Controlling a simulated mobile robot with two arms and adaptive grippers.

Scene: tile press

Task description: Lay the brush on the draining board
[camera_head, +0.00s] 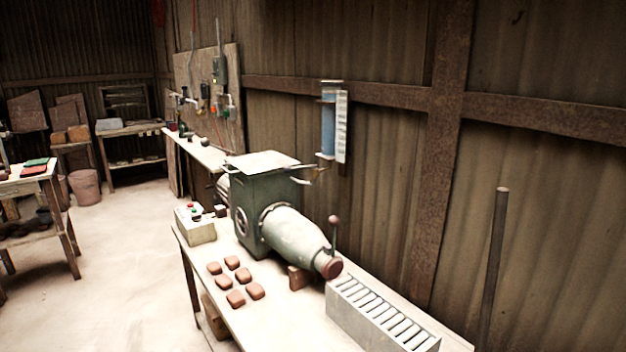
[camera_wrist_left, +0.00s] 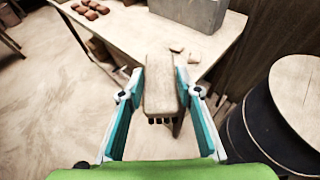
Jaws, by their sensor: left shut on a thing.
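The brush (camera_wrist_left: 160,92) shows in the left wrist view as a pale tan block with dark bristle tufts at its lower edge. My left gripper (camera_wrist_left: 160,80) is shut on it, one finger on each side. The brush is in front of the bench edge in that view. A grey box with a slatted top (camera_head: 382,316), which may be the draining board, stands on the near right end of the bench in the head view. Its lower part also shows at the top of the wrist view (camera_wrist_left: 190,10). Neither gripper shows in the head view.
A green press (camera_head: 268,205) stands on the bench (camera_head: 205,262) behind several reddish-brown blocks (camera_head: 235,282). In the wrist view, small pale pieces (camera_wrist_left: 185,53) lie near the bench edge, and a dark drum with a wooden top (camera_wrist_left: 300,90) stands at the right.

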